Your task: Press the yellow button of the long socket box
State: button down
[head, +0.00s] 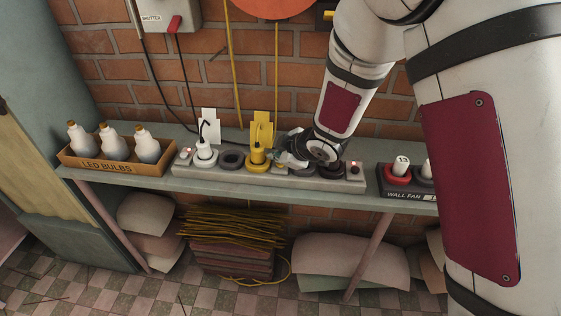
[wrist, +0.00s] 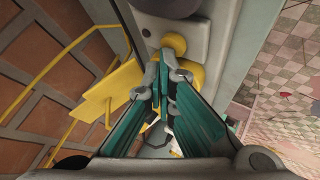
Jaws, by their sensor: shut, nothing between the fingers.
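The long socket box (head: 225,174) is a grey strip lying along the shelf; it also shows in the wrist view (wrist: 203,27). A yellow plug (head: 257,157) stands in it with a yellow tag (head: 262,128) behind. The small round yellow button (wrist: 174,43) is on the box top, just beyond my fingertips in the wrist view. In the head view, a bit of yellow (head: 279,165) shows below my gripper (head: 281,157). My gripper (wrist: 166,76) is shut and empty, pointing down close over the box beside the yellow plug. I cannot tell whether it touches the button.
A white plug (head: 205,151) stands at the box's left part, with an empty dark socket (head: 231,160) between it and the yellow plug. A crate of LED bulbs (head: 116,166) is at left. A wall fan box (head: 403,190) is at right. The brick wall is close behind.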

aim_at(278, 165)
jog(key=shift+r, duration=0.3)
notch_tip(278, 165, up, 6)
jog(key=p, duration=0.5)
jog(key=shift+d, duration=0.1)
dwell(0.5)
jog(key=s+d+r+m+h+p, duration=0.1)
jog(key=s+d+r+m+h, duration=0.3)
jog(key=d+r, duration=0.55)
jog(key=s+d+r+m+h, duration=0.2)
jog(key=s+d+r+m, duration=0.45)
jog(key=d+r, duration=0.35)
jog(key=s+d+r+m+g, duration=0.1)
jog(key=s+d+m, duration=0.1)
jog(key=s, duration=1.1)
jog(key=s+d+r+m+g+p, duration=0.1)
jog(key=s+d+m, duration=0.2)
jog(key=s, duration=1)
jog(key=shift+s+d+m+g, duration=0.3)
jog(key=shift+s+m+g, duration=0.1)
jog(key=shift+m, duration=0.35)
